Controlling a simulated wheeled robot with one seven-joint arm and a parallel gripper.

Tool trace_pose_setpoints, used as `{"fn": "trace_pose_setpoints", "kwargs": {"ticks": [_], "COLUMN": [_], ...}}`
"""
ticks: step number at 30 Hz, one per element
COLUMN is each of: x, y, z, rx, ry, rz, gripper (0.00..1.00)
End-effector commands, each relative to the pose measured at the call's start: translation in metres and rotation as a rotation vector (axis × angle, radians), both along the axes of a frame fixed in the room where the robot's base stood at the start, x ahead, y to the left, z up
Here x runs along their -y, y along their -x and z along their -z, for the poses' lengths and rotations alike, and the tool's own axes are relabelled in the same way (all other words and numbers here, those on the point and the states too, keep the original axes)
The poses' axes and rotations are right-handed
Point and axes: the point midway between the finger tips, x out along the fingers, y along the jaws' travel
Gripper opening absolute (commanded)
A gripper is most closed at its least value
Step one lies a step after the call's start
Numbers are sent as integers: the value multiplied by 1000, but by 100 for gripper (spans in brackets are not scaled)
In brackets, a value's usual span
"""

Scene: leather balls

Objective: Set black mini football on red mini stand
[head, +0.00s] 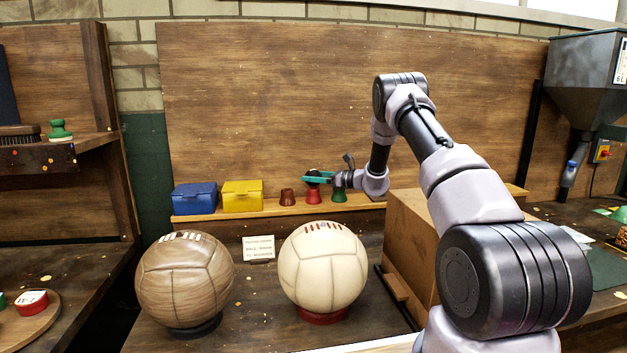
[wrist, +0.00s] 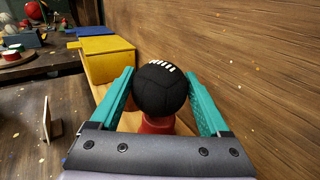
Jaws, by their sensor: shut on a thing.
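The black mini football (wrist: 160,92), with white laces on top, sits between the two teal fingers of my gripper (wrist: 159,76) in the wrist view. My gripper is shut on it. The red mini stand (wrist: 158,124) shows right below the ball. In the head view my gripper (head: 318,178) is over the red mini stand (head: 313,197) on the wooden shelf, and the black ball (head: 313,173) is mostly hidden by the fingers. I cannot tell whether the ball touches the stand.
A brown mini stand (head: 287,197) is left of the red one and a green mini stand (head: 339,196) is right of it. Yellow (head: 242,197) and blue (head: 195,199) boxes share the shelf. Brown (head: 185,280) and cream (head: 322,265) large balls stand in front. A wooden wall rises behind.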

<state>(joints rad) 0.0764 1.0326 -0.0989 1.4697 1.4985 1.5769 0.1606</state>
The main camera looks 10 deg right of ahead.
Motion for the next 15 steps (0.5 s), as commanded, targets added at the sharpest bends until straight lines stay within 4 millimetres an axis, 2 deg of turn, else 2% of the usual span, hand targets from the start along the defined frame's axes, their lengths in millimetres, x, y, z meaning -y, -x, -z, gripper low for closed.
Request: {"fn": "trace_pose_setpoints", "kwargs": {"ticks": [2,12,13,14,15], "x": [0,1,0,0,0], "y": [-3,-4,-4,-4,-4], "z": [8,11,12,11,11], "rx": [2,2,2,2,2], "ry": [1,0,1,1,1], "rz": [-1,1,0,0,0], "gripper": [18,18,87,99,100]}}
